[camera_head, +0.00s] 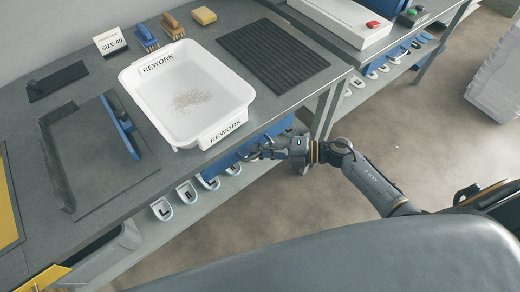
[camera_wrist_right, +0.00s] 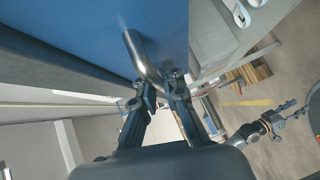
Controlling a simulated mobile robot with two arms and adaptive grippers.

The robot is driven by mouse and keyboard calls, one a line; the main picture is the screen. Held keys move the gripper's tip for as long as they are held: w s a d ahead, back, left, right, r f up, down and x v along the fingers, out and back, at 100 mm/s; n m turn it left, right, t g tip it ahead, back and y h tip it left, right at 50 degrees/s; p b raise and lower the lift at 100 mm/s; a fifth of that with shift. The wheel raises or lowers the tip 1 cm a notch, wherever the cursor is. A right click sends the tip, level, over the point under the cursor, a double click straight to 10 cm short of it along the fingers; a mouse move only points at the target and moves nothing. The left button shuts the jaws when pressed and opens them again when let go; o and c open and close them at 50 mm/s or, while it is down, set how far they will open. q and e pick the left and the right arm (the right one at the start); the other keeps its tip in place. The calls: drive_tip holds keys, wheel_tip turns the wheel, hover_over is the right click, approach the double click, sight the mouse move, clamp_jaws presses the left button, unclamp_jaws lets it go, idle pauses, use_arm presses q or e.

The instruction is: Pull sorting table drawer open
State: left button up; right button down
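The sorting table (camera_head: 95,95) is grey, and its blue drawer (camera_head: 247,148) shows under the top, below the white tray. I cannot tell whether the drawer stands out from the table. My right gripper (camera_head: 254,152) is at the drawer front. In the right wrist view the blue drawer front (camera_wrist_right: 85,30) fills the upper left, with a metal bar handle (camera_wrist_right: 139,52) on it. My right gripper (camera_wrist_right: 161,84) has its fingertips close on both sides of the handle's end. A dark jointed arm with a small gripper (camera_wrist_right: 285,108), apparently my left, shows at the right there; its fingers are too small to read.
A white REWORK tray (camera_head: 184,136) stands on the top above the drawer. A lower shelf (camera_head: 150,236) holds several insoles. Floor (camera_head: 300,215) in front is clear.

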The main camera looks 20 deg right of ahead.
drive_tip(key=shift+s, duration=0.1)
drive_tip(key=s+d+p, duration=0.2)
drive_tip(key=s+d, duration=0.2)
drive_tip(key=s, duration=0.8)
drive_tip(key=s+d+p, duration=0.3)
drive_tip(key=s+d, duration=0.2)
drive_tip(key=s, duration=0.8)
drive_tip(key=shift+s, duration=0.15)
drive_tip(key=shift+d, duration=0.1)
drive_tip(key=c, duration=1.7)
unclamp_jaws()
drive_tip(key=v, duration=1.2)
